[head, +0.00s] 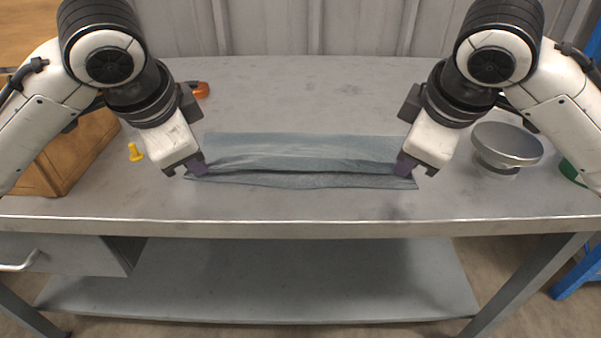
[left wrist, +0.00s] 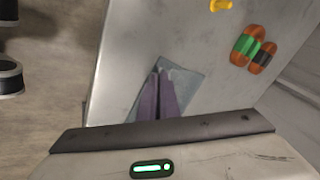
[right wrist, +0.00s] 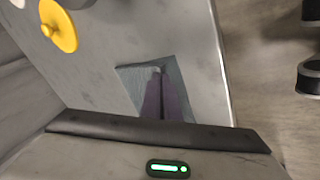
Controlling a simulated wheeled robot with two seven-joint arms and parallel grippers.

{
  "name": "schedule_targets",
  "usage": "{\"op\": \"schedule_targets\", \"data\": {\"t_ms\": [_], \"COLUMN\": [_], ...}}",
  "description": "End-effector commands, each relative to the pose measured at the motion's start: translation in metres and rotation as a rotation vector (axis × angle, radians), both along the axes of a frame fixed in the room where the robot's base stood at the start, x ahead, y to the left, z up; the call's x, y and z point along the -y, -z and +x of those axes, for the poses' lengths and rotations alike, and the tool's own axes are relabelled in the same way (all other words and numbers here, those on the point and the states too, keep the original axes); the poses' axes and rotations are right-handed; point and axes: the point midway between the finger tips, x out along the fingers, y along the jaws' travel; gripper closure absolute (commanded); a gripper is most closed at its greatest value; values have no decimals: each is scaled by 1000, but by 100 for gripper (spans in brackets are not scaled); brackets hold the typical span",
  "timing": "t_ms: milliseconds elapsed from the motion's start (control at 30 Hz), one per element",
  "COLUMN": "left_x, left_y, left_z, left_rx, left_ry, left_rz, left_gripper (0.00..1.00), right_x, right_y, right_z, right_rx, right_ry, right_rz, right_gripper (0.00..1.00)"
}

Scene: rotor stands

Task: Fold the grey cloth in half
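The grey cloth (head: 300,148) lies on the workbench as a wide blue-grey strip. A raised ridge runs across it between my two grippers, with a dark shadow under it and a narrower strip of cloth in front. My left gripper (head: 197,170) is at the cloth's left end and my right gripper (head: 405,168) at its right end. In the left wrist view the purple fingers (left wrist: 158,73) are closed together over the cloth (left wrist: 185,82). In the right wrist view the fingers (right wrist: 157,72) are likewise closed on the cloth (right wrist: 132,78). The pinched fabric is mostly hidden.
A wooden box (head: 75,150) and a yellow peg (head: 135,152) are on the left. An orange object (head: 201,90) lies behind my left arm. A round metal stand (head: 507,145) is right of my right gripper. The bench's front edge (head: 300,228) is close; its back middle is clear.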

Motion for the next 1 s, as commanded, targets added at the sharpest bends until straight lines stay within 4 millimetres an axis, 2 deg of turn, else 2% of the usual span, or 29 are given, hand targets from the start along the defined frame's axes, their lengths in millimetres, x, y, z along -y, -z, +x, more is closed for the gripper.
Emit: {"op": "schedule_targets", "data": {"t_ms": [67, 367, 567, 600, 867, 1000], "left_x": [-1, -1, 0, 0, 0, 1], "left_y": [5, 5, 5, 5, 6, -3], "left_z": [0, 0, 0, -1, -1, -4], "left_rx": [12, 19, 18, 18, 14, 18], "left_ry": [-2, -3, -3, -3, 0, 2], "left_rz": [0, 0, -1, -1, -1, -2], "left_gripper": [100, 100, 67, 66, 66, 66], "right_x": [1, 1, 0, 0, 0, 0], "right_y": [5, 5, 5, 5, 8, -2], "right_z": [0, -1, -1, -1, -2, -5], "right_rx": [13, 18, 17, 17, 12, 13], "right_ry": [3, 3, 2, 2, 1, 0], "right_rz": [-1, 0, 0, 0, -1, -1], "right_gripper": [100, 100, 68, 66, 66, 66]}}
